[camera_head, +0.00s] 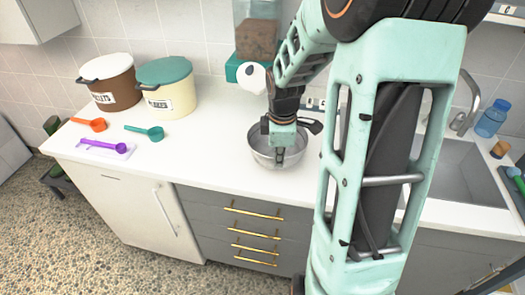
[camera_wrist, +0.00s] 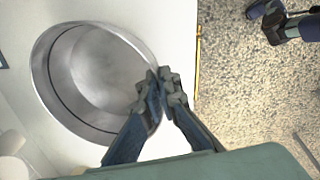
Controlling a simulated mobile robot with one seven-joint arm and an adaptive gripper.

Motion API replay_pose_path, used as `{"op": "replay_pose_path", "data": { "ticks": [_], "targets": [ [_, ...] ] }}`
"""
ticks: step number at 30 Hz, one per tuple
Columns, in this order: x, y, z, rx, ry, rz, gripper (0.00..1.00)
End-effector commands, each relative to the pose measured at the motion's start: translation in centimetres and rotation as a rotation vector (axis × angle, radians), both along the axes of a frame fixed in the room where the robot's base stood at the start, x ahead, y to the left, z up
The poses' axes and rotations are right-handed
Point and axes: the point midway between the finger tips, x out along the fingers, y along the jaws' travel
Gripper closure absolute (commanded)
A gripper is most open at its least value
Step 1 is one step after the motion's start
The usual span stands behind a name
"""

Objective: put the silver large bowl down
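The silver large bowl (camera_head: 259,152) is at the front part of the white counter (camera_head: 210,140), upright, in the head view. In the wrist view the bowl (camera_wrist: 95,75) shows from above and looks empty. My gripper (camera_head: 281,158) is over the bowl's front side. In the wrist view its fingertips (camera_wrist: 160,82) are close together on the bowl's rim, with the rim between them. I cannot tell whether the bowl's base touches the counter or hangs slightly above it.
A brown bin (camera_head: 108,84) and a cream bin with a teal lid (camera_head: 168,92) stand back left. Orange (camera_head: 92,124), teal (camera_head: 148,131) and purple (camera_head: 105,145) scoops lie in front. A teal-based food dispenser (camera_head: 257,42) stands behind; a sink (camera_head: 465,165) is right.

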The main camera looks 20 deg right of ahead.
Motion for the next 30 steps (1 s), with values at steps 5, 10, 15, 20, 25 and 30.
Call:
{"op": "replay_pose_path", "data": {
  "ticks": [5, 10, 15, 20, 25, 30],
  "targets": [
    [1.0, 0.5, -1.3, -0.001, -0.002, 0.002, 1.00],
    [1.7, 0.9, -2.2, 0.000, -0.001, 0.002, 1.00],
    [1.5, 0.9, -4.8, 0.000, 0.001, 0.001, 1.00],
    [1.6, 0.8, -5.0, -0.001, -0.002, 0.000, 1.00],
    [1.5, 0.8, -5.2, -0.001, -0.002, 0.000, 1.00],
    [1.5, 0.8, -5.4, 0.000, 0.000, 0.000, 0.88]
  ]
}}
